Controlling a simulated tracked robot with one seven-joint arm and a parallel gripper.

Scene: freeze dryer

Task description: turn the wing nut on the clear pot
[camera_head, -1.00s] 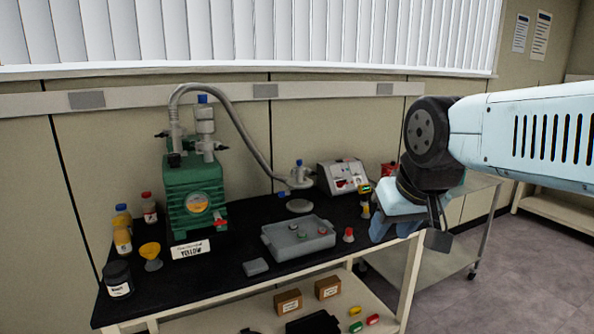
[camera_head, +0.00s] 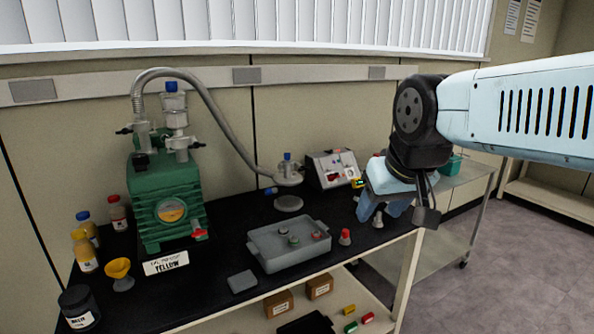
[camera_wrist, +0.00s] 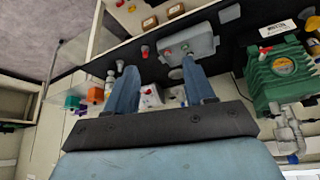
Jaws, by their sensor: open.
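A clear pot (camera_head: 176,118) with a blue cap stands on top of the green pump (camera_head: 165,195), with dark wing-like clamp parts beside its fittings. A second clear fitting with a blue top (camera_head: 287,172) is at the free end of the grey hose; I cannot tell which has the task's wing nut. My gripper (camera_head: 370,212) is at the right end of the black bench, well right of both. Its blue-grey fingers are apart and empty in the wrist view (camera_wrist: 157,78). The pump-top pot shows at that view's right edge (camera_wrist: 289,132).
A grey tray (camera_head: 262,255) with small knobs lies mid-bench, with a red-topped piece (camera_head: 345,237) beside it. A white instrument box (camera_head: 333,168) stands behind. Bottles (camera_head: 84,252) and a yellow funnel (camera_head: 119,270) stand at the left. A metal cart (camera_head: 462,225) is at the right.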

